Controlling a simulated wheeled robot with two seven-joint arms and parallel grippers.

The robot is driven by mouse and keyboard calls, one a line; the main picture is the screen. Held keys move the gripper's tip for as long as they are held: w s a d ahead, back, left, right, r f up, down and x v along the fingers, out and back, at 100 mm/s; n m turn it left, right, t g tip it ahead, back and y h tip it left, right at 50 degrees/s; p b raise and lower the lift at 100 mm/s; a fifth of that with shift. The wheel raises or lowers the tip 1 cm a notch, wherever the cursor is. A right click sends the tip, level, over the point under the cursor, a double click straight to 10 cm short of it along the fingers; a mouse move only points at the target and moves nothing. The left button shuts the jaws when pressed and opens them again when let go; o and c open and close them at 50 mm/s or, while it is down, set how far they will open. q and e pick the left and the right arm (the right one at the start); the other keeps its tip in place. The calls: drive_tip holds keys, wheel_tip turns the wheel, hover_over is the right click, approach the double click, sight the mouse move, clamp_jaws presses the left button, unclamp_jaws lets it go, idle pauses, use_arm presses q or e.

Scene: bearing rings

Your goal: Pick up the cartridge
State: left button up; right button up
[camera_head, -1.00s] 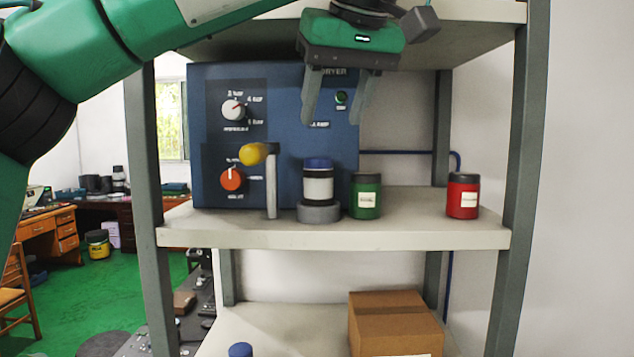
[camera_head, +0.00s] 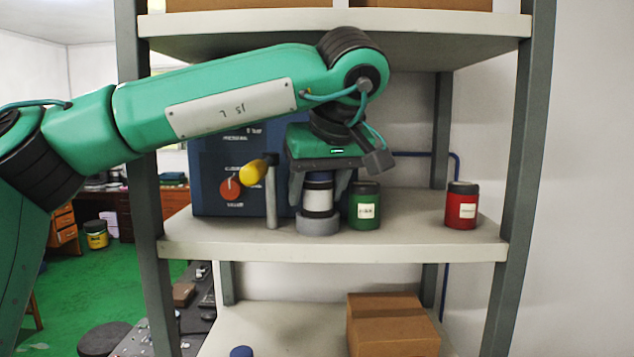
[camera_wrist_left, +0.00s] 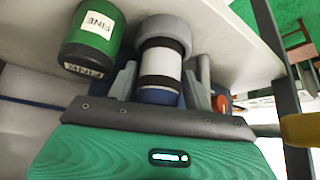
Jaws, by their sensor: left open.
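The cartridge (camera_head: 318,200), a cylinder with a white middle band, dark bands and a blue cap, stands upright on a grey round base (camera_head: 318,224) on the middle shelf. It also shows in the left wrist view (camera_wrist_left: 160,63). My left gripper (camera_head: 320,196) is open, pointing down over the cartridge, with one finger on each side of it. In the left wrist view the fingers (camera_wrist_left: 162,75) flank it with visible gaps. The gripper body hides the cartridge's top in the head view. My right gripper is not in view.
A green jar (camera_head: 365,207) stands close to the right of the cartridge. A red jar (camera_head: 461,206) is farther right. A yellow-ended lever on a grey post (camera_head: 271,195) stands close on the left. The blue dryer box (camera_head: 215,180) is behind. Shelf posts flank the space.

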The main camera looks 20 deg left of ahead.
use_arm(q)
drive_tip(key=shift+w+f, duration=0.1)
drive_tip(key=shift+f, duration=0.15)
drive_tip(key=shift+c, duration=0.8)
drive_tip(key=c, duration=0.6)
drive_tip(key=shift+r, duration=0.1)
drive_tip(key=shift+c, duration=0.2)
